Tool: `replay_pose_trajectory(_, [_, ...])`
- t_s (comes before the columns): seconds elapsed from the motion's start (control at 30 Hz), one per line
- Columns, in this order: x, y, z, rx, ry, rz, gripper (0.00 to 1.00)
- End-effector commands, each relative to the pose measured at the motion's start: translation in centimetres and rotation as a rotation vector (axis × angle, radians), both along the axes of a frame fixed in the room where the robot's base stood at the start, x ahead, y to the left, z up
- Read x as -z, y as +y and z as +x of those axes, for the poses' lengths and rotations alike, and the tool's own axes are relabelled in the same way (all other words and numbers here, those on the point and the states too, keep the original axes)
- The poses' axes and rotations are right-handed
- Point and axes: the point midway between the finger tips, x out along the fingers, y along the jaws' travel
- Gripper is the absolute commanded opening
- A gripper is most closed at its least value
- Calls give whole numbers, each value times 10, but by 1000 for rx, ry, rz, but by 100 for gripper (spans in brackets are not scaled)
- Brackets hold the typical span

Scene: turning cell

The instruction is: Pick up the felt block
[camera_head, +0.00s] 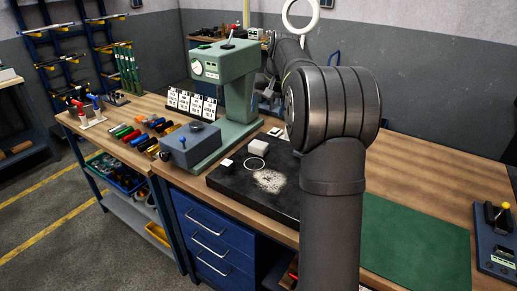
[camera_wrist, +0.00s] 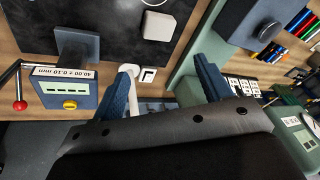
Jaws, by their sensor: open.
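The felt block is most likely the small off-white block (camera_head: 258,148) on the black plate (camera_head: 222,178) in the head view. It also shows near the top middle of the wrist view (camera_wrist: 158,26), lying on the dark surface. My gripper (camera_wrist: 166,84) shows in the wrist view with two blue fingers spread apart and nothing held between them. The block lies beyond the fingertips, apart from them. In the head view my arm hides most of the gripper.
A green machine (camera_head: 238,90) and a grey-blue box (camera_head: 190,145) stand beside the plate. A white ring (camera_head: 256,164) and chalky patch (camera_head: 269,181) lie near the block. A gauge with a red-ball lever (camera_wrist: 66,85) stands left in the wrist view. A green mat (camera_head: 415,240) is clear.

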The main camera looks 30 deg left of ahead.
Motion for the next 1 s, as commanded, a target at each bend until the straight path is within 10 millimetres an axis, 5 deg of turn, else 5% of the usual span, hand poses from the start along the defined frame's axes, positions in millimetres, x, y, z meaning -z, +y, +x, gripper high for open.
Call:
replay_pose_trajectory(0.3, [0, 16, 16, -655, -78, -127, 71])
replay_pose_trajectory(0.5, [0, 20, 20, -944, -101, -164, 71])
replay_pose_trajectory(0.73, [8, 22, 21, -1046, -106, -173, 71])
replay_pose_trajectory(1.0, [63, 30, 20, -1045, -103, -173, 71])
